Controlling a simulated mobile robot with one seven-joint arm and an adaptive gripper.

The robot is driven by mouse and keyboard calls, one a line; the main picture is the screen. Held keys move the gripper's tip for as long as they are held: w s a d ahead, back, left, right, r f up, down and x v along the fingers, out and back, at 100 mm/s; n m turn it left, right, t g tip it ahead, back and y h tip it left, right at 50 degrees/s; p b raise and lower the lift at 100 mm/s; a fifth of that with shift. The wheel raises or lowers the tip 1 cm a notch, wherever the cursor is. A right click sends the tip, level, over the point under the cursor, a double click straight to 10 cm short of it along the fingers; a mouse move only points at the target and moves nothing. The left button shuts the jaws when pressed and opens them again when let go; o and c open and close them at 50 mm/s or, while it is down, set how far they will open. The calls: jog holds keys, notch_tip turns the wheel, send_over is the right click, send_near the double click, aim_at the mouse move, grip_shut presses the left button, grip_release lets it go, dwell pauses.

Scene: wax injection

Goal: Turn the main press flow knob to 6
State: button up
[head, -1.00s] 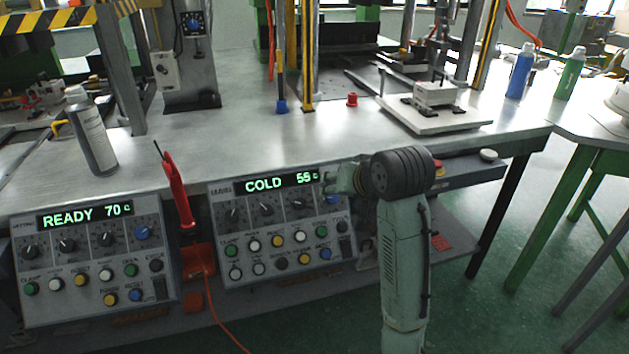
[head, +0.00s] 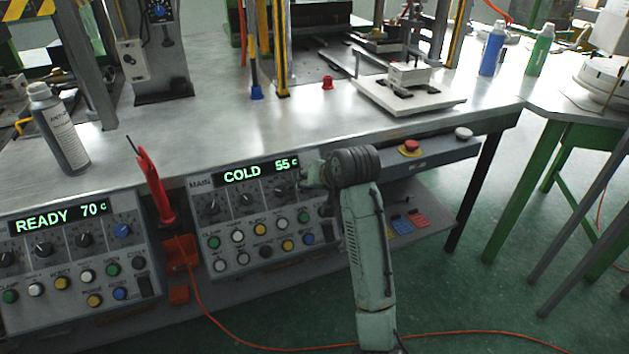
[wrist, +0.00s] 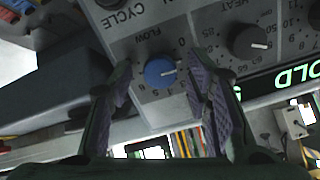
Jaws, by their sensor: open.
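The main press panel (head: 225,187) stands on the front of the bench, labelled MAIN, with a green display reading COLD 55 C. In the wrist view its blue flow knob (wrist: 160,73) appears upside down beside the label FLOW. Its white pointer line points right in that view; the exact number is too small to read. My gripper (head: 312,174) is at the panel's upper right and hides that knob in the head view. In the wrist view its fingers are open, one on each side of the knob, with visible gaps.
A second panel (head: 75,232) reading READY 70 C is to the left. A red-handled tool (head: 155,186) stands between the panels. A dark heat knob (wrist: 249,42) is beside the flow knob. A red emergency button (head: 411,146) is right of my gripper.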

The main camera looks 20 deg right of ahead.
grip_shut()
dwell(0.7)
